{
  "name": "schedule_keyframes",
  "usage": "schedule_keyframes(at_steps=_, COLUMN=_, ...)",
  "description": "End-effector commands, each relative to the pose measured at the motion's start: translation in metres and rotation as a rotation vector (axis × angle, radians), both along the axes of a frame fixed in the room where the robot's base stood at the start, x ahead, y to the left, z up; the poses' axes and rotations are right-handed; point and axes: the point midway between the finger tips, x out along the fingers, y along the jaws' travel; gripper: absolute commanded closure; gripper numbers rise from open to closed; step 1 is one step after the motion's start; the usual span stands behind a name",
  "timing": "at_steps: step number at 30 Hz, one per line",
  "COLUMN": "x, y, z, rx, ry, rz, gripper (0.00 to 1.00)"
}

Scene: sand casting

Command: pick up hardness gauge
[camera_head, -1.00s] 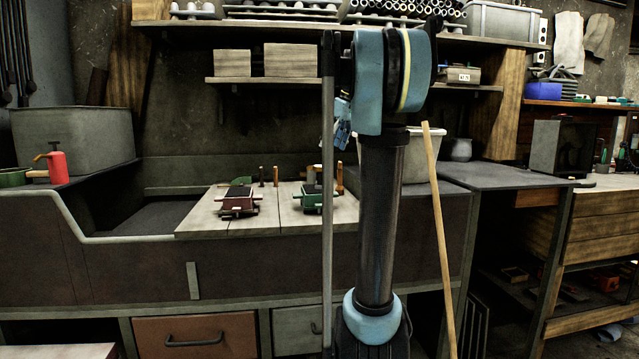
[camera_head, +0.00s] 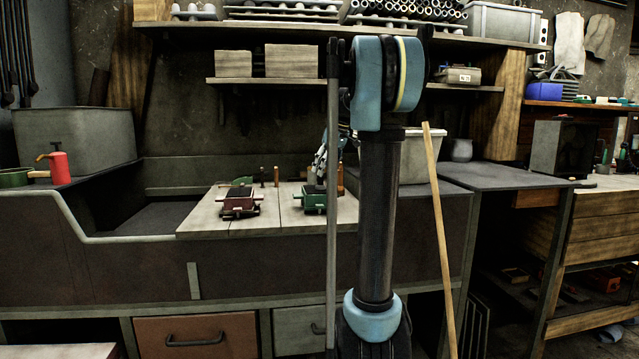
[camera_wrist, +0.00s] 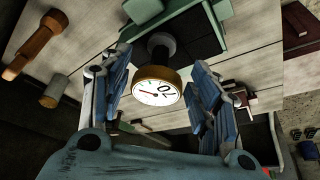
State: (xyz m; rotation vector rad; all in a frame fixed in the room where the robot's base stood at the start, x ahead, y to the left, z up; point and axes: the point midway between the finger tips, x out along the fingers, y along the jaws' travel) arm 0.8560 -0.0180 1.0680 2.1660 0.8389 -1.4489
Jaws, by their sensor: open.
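The hardness gauge (camera_wrist: 158,87) shows in the wrist view as a round brass-rimmed dial with a white face and a dark stem. It lies between the two blue fingers of my gripper (camera_wrist: 158,92). The fingers are open, with a visible gap on both sides of the dial. In the head view my gripper (camera_head: 322,165) is over the right part of the wooden boards, close to the green mould box (camera_head: 313,199). The gauge cannot be made out there.
A red mould box (camera_head: 240,203) stands left of the green one on the wooden boards (camera_head: 190,220). A wooden-handled tool (camera_wrist: 40,45) and a small wooden peg (camera_wrist: 55,88) lie at the left in the wrist view. A light bin (camera_head: 420,158) stands right, behind my arm.

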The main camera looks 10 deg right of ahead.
Motion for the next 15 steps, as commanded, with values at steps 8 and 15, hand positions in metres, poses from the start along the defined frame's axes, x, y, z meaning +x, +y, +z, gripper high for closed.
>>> schedule_keyframes(at_steps=8, x=0.007, y=0.006, z=-0.018, rx=0.000, ry=0.000, rz=0.002, gripper=0.44)
schedule_keyframes(at_steps=15, x=0.016, y=0.014, z=-0.046, rx=0.001, ry=0.001, rz=0.000, gripper=0.44)
